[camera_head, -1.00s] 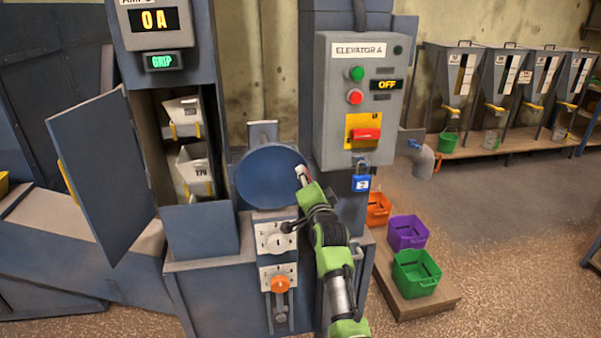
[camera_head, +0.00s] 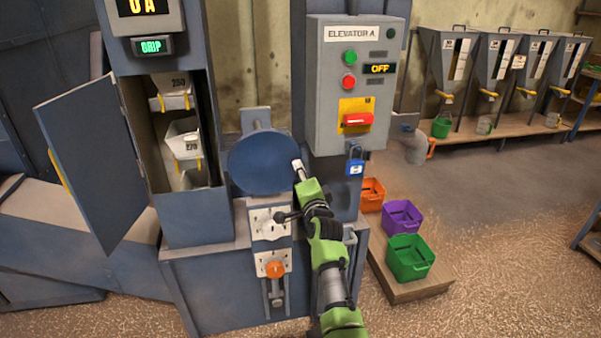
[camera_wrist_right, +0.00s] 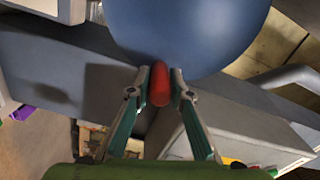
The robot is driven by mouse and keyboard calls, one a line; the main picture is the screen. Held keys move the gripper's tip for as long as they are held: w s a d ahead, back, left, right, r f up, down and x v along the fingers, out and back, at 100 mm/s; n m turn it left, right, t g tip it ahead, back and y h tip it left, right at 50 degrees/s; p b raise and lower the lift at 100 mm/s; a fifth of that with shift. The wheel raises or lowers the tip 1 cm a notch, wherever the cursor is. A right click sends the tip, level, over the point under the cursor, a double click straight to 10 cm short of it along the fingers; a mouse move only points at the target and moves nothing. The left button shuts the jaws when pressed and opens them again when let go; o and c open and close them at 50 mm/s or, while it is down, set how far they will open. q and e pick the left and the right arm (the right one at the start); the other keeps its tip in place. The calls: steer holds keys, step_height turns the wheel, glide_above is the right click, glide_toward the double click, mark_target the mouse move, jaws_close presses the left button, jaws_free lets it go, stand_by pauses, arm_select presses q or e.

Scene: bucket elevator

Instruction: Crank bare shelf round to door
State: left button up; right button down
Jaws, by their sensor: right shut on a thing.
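The blue crank wheel (camera_head: 262,162) sits beside the open elevator door (camera_head: 95,165). In the door opening, white buckets labelled 250 (camera_head: 174,90) and 270 (camera_head: 184,145) hang one above the other, with part of another pale piece below. No bare shelf is clear to see. My right gripper (camera_head: 299,166) is at the wheel's right edge. In the right wrist view, its fingers are shut on the red crank handle (camera_wrist_right: 159,84) at the wheel's rim. A display above the door reads GRIP (camera_head: 153,45). My left gripper is out of view.
The Elevator A control box (camera_head: 347,90) reads OFF, with a blue padlock (camera_head: 355,166) hanging below. A lever plate (camera_head: 270,226) and an orange knob (camera_head: 274,269) are under the wheel. Orange, purple and green bins (camera_head: 409,258) stand at the right.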

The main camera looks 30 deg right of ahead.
steer(key=shift+f, duration=0.2)
steer(key=c, duration=1.8)
jaws_free()
steer(key=shift+a+r, duration=0.1)
steer(key=shift+c, duration=0.2)
steer(key=v, duration=0.7)
steer(key=shift+s, duration=0.2)
